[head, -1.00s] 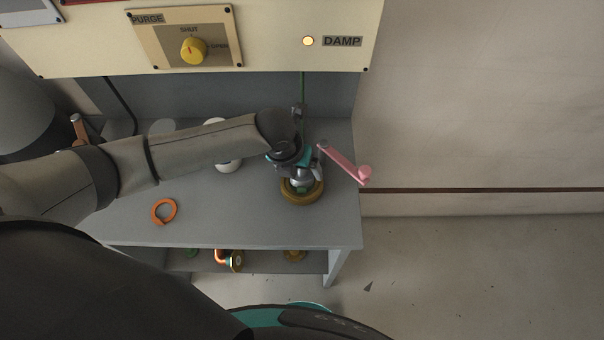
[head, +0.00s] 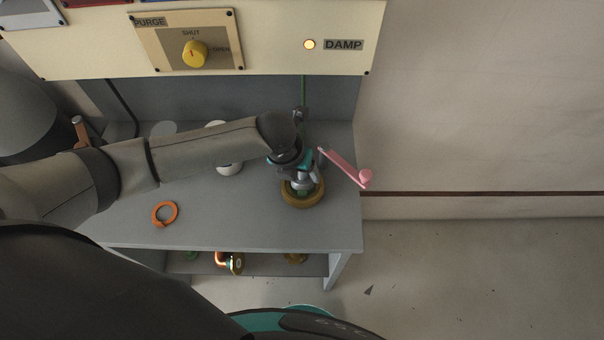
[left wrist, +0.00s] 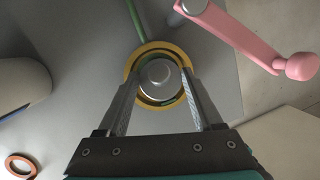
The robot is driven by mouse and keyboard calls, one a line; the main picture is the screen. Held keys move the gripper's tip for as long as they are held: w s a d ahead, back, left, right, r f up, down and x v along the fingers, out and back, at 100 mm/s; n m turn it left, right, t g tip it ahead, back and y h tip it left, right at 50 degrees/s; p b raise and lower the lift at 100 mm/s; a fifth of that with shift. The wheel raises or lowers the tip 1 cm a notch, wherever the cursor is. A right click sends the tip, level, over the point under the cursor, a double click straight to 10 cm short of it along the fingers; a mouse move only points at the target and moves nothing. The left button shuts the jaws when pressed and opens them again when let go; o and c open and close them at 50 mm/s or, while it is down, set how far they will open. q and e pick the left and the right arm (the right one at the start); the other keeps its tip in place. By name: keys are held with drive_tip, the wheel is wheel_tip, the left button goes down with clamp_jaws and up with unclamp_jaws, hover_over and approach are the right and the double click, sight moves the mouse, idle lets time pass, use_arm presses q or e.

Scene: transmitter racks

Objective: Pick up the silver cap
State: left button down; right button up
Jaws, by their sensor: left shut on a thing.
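The silver cap (left wrist: 158,75) is a round grey disc with a raised knob, seen from above in the left wrist view. It sits within a yellow-brown ring (left wrist: 171,49), which shows in the head view as a thick brass-coloured ring (head: 303,202) on the bench. My left gripper (left wrist: 160,93) is shut on the silver cap, one finger on each side of it. In the head view my left gripper (head: 302,184) points down at the ring, and the cap is mostly hidden by it. My right gripper is not in view.
A pink crank handle (head: 345,166) stands close to the right of my left gripper. A green pipe (left wrist: 134,20) runs to the brass ring. The front middle of the bench is clear.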

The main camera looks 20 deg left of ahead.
use_arm(q)
wheel_tip(320, 180, up, 20)
drive_tip(key=p, duration=0.3)
drive_tip(key=n+g+y+b, duration=0.1)
drive_tip(key=n+y+b, duration=0.55)
drive_tip(key=n, duration=1.15)
hover_over(297, 189)
drive_tip(key=b, duration=0.1)
wheel_tip(297, 189, down, 4)
drive_tip(key=f+h, duration=0.1)
drive_tip(key=h, duration=0.1)
drive_tip(key=a+n+g+b, duration=0.1)
drive_tip(key=n+b, duration=0.1)
drive_tip(key=n, duration=0.3)
drive_tip(key=s+a+n+g+h+b, duration=0.1)
drive_tip(key=n+g+b, duration=0.1)
drive_tip(key=n, duration=0.4)
drive_tip(key=s+a+f+n+g+b, duration=0.1)
drive_tip(key=n+b, duration=0.1)
drive_tip(key=n, duration=0.4)
drive_tip(key=shift+s+a+g, duration=0.25)
drive_tip(key=shift+a+g, duration=0.05)
drive_tip(key=shift+a, duration=0.05)
drive_tip(key=shift+d+n, duration=0.1)
drive_tip(key=shift+n, duration=0.2)
